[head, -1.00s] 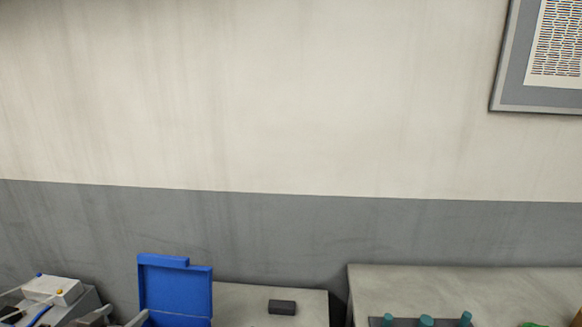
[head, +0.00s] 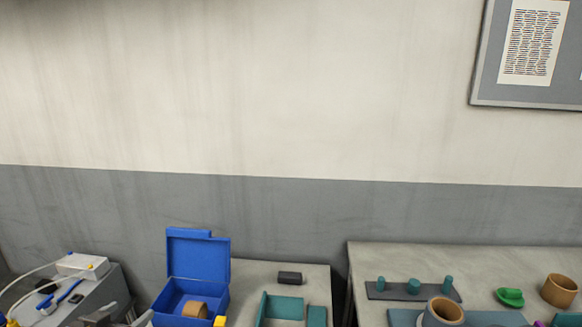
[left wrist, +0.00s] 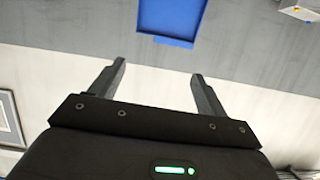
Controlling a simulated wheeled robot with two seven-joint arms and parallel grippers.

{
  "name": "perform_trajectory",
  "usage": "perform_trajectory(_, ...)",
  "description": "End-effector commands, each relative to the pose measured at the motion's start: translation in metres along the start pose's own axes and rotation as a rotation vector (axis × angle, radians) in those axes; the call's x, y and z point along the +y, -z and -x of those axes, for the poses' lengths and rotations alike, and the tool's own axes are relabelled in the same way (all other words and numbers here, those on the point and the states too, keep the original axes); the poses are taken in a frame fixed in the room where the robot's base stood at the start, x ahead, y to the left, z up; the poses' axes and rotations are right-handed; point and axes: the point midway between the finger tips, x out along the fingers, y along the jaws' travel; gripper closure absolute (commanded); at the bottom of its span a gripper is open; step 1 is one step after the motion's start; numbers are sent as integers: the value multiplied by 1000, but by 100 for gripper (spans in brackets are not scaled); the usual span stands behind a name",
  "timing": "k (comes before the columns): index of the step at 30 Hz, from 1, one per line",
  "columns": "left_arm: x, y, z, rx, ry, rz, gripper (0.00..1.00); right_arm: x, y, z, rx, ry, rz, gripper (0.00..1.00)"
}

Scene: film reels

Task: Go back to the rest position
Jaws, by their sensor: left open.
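My left gripper (head: 122,316) shows only in part at the bottom edge of the head view, left of the blue box. In the left wrist view my left gripper (left wrist: 158,74) has its two fingers spread wide with nothing between them. It points toward the wall, apart from everything. The open blue box (head: 195,288) has its lid raised and holds a brown ring-shaped reel (head: 195,309). Part of the blue box also shows in the left wrist view (left wrist: 172,18). My right gripper is in neither view.
The right table (head: 400,258) holds a dark plate with teal pegs (head: 414,287), brown reels (head: 560,290) and a green item (head: 509,297). A teal tray (head: 283,307) and a dark block (head: 290,277) lie on the middle table. A grey machine (head: 85,268) stands at left.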

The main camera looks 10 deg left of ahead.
Motion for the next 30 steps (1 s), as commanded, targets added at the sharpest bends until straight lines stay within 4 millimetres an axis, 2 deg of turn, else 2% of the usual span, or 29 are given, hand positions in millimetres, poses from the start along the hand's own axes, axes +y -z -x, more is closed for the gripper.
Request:
perform_trajectory(4,-3,3,1,23,-11,-81,24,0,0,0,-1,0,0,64)
perform_trajectory(8,-21,-9,-11,11,3,-128,24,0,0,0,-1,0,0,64)
perform_trajectory(11,-34,-29,-25,-16,12,-147,24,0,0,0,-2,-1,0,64)
perform_trajectory(17,-55,-93,-56,-94,28,-159,24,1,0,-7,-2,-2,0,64)
perform_trajectory(20,-64,-139,-70,-146,38,-157,24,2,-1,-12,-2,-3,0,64)
perform_trajectory(23,-71,-203,-83,-219,49,-155,24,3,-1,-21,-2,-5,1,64)
perform_trajectory(24,-73,-235,-87,-255,54,-154,24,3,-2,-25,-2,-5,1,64)
perform_trajectory(26,-73,-285,-91,-312,60,-154,24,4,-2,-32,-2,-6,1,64)
perform_trajectory(27,-72,-318,-91,-349,62,-156,24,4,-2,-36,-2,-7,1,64)
perform_trajectory(29,-68,-367,-89,-407,65,-158,24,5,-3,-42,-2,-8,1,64)
perform_trajectory(30,-63,-400,-86,-447,64,-161,24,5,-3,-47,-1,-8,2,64)
